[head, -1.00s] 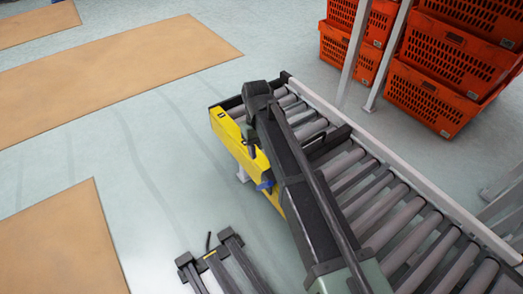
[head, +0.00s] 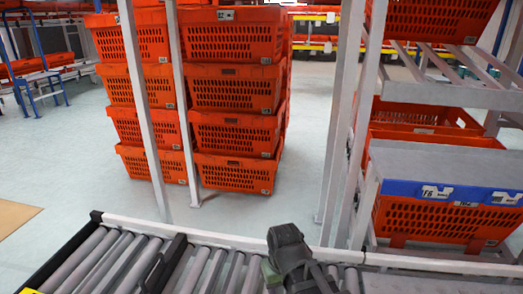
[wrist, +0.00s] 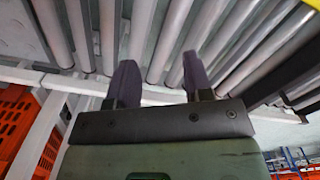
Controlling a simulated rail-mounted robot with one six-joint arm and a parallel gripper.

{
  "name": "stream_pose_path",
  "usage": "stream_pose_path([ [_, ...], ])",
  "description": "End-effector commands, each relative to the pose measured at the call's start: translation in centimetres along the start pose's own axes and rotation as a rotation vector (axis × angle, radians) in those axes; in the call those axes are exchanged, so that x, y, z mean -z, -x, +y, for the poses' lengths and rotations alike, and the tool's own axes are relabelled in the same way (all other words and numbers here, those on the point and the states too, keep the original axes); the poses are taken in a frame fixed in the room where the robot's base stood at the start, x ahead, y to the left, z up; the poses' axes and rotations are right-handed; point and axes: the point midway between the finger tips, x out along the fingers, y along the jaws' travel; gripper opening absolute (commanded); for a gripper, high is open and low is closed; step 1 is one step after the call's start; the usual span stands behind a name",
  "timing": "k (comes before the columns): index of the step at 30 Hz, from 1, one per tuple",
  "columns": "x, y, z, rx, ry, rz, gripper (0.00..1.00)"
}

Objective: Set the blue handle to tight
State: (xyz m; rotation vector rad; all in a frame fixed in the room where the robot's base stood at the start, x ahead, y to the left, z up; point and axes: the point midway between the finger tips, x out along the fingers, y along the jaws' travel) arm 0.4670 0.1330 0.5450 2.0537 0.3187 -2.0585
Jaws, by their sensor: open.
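The blue handle is not in view now in either the head or the wrist view. Only a small corner of the yellow conveyor side (head: 27,290) shows at the bottom left of the head view. My gripper (wrist: 160,80) is open and empty in the wrist view, with its two dark fingers apart over the conveyor rollers (wrist: 222,45). In the head view my dark arm end reaches over the conveyor's far rail at bottom centre; its fingers cannot be made out there.
Orange tote stacks (head: 232,88) stand behind the conveyor (head: 120,262), past upright grey posts (head: 148,95). A grey shelf with a blue label strip (head: 455,194) and more totes stands at right. Open floor (head: 305,140) lies between the stacks and the shelf.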

Motion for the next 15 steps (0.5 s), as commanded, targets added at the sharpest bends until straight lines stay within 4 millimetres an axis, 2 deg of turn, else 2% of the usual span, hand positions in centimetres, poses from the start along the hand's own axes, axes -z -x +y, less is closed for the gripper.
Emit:
stream_pose_path([
  [1,-1.7,0.1,2.9,0.000,-0.069,0.003,0.46],
  [3,-3.2,0.2,6.3,0.000,-0.155,0.003,0.46],
  [7,-5.0,0.3,12.2,0.000,-0.304,0.003,0.46],
  [8,-5.2,1.0,13.2,0.000,-0.328,0.002,0.46],
  [9,-5.0,4.0,12.6,0.001,-0.314,0.002,0.46],
  [15,-5.0,11.6,12.4,0.000,-0.309,0.002,0.46],
])
